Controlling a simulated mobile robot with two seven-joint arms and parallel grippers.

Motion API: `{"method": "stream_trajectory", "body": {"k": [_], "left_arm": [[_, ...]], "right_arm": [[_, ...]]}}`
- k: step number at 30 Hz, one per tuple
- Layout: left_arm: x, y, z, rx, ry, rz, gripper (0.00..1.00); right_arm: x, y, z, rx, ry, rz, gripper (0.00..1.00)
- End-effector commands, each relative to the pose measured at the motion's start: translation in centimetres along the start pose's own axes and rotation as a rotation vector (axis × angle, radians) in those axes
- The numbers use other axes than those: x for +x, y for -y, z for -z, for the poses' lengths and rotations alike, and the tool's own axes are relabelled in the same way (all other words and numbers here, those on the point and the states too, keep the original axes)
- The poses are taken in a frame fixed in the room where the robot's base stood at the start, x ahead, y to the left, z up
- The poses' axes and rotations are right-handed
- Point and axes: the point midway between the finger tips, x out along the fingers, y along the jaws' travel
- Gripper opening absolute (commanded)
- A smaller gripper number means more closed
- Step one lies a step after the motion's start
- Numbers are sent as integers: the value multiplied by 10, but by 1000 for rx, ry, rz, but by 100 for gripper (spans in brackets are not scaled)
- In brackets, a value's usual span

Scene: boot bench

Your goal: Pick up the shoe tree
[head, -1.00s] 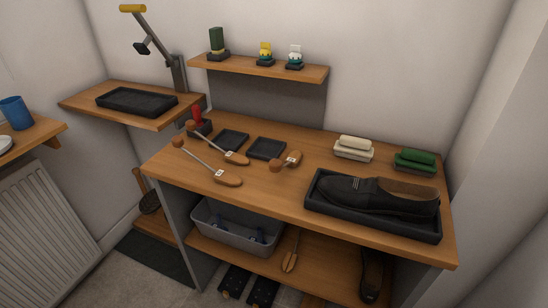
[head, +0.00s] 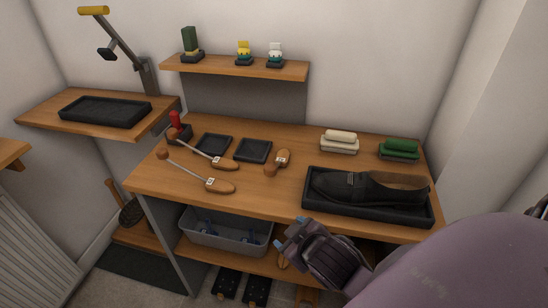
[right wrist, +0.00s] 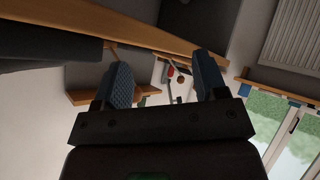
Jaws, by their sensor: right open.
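Two long shoe trees with wooden toe blocks, thin metal rods and ball ends lie on the bench top, one nearer the front (head: 218,185) and one behind it (head: 222,162). A shorter wooden shoe tree (head: 283,158) lies to their right, beside a dark square tray. A black shoe (head: 370,188) lies in a black tray (head: 370,213) at the right of the bench. My right gripper (head: 291,233) is open and empty at the bench's front edge, left of the shoe tray. Its two fingers (right wrist: 165,80) stand apart in the right wrist view. My left gripper is out of view.
Cream (head: 340,142) and green-topped (head: 399,150) brushes stand at the back right. Two small dark trays (head: 253,151) lie mid-bench. A red-handled item (head: 175,122) stands at the back left. A grey bin (head: 225,238) sits on the lower shelf. The bench's front middle is clear.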

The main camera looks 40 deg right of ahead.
Motion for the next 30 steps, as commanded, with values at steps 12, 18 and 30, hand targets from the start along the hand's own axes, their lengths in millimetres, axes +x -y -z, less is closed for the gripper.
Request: {"method": "stream_trajectory", "body": {"k": [12, 18, 30], "left_arm": [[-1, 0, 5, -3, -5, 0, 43], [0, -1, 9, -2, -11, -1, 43], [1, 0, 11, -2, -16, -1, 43]], "right_arm": [[-12, -15, 173, -401, -662, -172, 66], [-40, 11, 244, -700, -1071, -201, 66], [-79, 79, 274, -1436, -1710, -62, 66]]}}
